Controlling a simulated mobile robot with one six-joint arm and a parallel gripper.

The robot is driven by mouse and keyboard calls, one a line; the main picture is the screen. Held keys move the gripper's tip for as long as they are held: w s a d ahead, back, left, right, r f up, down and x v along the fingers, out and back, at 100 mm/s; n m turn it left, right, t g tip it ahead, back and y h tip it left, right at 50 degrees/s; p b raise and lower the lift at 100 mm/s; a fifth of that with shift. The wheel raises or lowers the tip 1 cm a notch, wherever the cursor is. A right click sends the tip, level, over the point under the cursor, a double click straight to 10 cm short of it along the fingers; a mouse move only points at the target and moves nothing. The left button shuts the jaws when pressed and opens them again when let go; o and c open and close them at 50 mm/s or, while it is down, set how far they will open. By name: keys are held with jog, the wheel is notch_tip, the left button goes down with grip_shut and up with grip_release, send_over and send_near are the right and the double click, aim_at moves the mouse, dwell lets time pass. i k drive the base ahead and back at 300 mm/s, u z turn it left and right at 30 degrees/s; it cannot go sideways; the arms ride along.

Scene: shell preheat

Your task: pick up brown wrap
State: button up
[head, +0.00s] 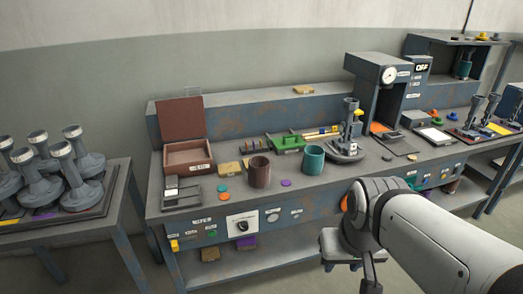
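The brown wrap (259,172), an upright open-topped brown cylinder, stands on the workbench top near its front edge, left of the middle. A similar teal wrap (314,160) stands to its right, apart from it. My arm comes in from the lower right. My gripper (350,265) is at the lower middle, in front of the bench and to the right of the brown wrap in the picture, well apart from it. Its fingertips are not clear, so I cannot tell whether it is open. Nothing is visible in it.
An open brown box (187,154) stands at the bench's left. Small orange and purple discs lie beside the brown wrap. A metal fixture with an upright post (347,145) stands right of the teal wrap. A table (118,210) at left carries several metal shells. A press (375,88) stands behind.

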aim_at(259, 166)
jog(key=z, duration=0.05)
jog(key=i, duration=0.95)
jog(key=u, duration=0.1)
